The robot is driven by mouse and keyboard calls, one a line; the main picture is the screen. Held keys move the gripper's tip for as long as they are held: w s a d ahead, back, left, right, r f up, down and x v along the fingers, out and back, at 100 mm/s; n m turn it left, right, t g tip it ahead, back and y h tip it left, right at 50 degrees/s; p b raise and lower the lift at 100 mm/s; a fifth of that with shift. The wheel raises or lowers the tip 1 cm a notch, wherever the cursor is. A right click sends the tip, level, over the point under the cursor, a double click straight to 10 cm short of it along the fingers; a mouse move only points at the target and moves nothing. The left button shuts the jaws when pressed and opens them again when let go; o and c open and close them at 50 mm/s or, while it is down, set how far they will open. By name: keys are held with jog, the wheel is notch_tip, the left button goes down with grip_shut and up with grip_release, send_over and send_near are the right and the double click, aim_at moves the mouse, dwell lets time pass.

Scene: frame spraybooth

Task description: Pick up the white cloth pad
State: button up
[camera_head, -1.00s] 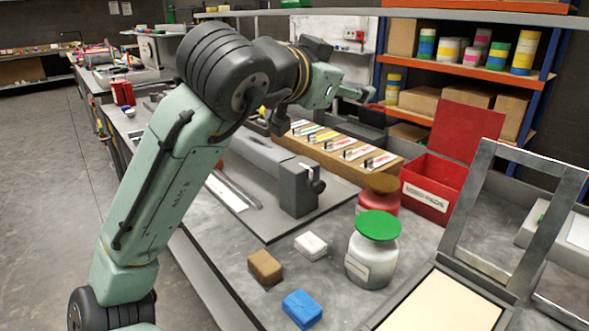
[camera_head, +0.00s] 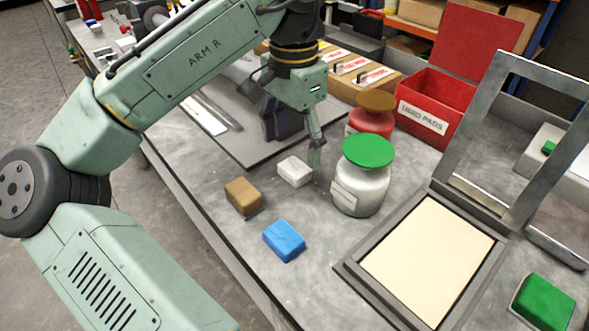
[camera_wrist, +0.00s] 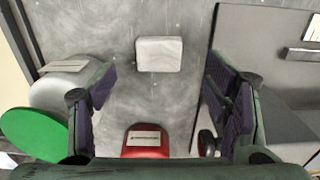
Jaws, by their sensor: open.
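The white cloth pad (camera_head: 294,171) lies flat on the grey bench, between the brown pad and the green-lidded jar. In the wrist view the white pad (camera_wrist: 159,54) shows whole, near the top middle. My gripper (camera_head: 293,138) is above the bench, pointing down, just behind the pad in the head view. In the wrist view its two fingers (camera_wrist: 162,78) are spread wide and empty, with the pad ahead of the gap between them and not touched.
A jar with a green lid (camera_head: 361,190) and a red can (camera_head: 372,121) stand close to the right. A brown pad (camera_head: 244,196) and a blue pad (camera_head: 284,240) lie nearer. A hinged frame (camera_head: 470,205) and a red bin (camera_head: 433,110) are further right.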

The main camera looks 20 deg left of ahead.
aim_at(294, 166)
jog(key=shift+f, duration=2.4)
jog(key=shift+c, duration=0.6)
jog(key=c, duration=0.8)
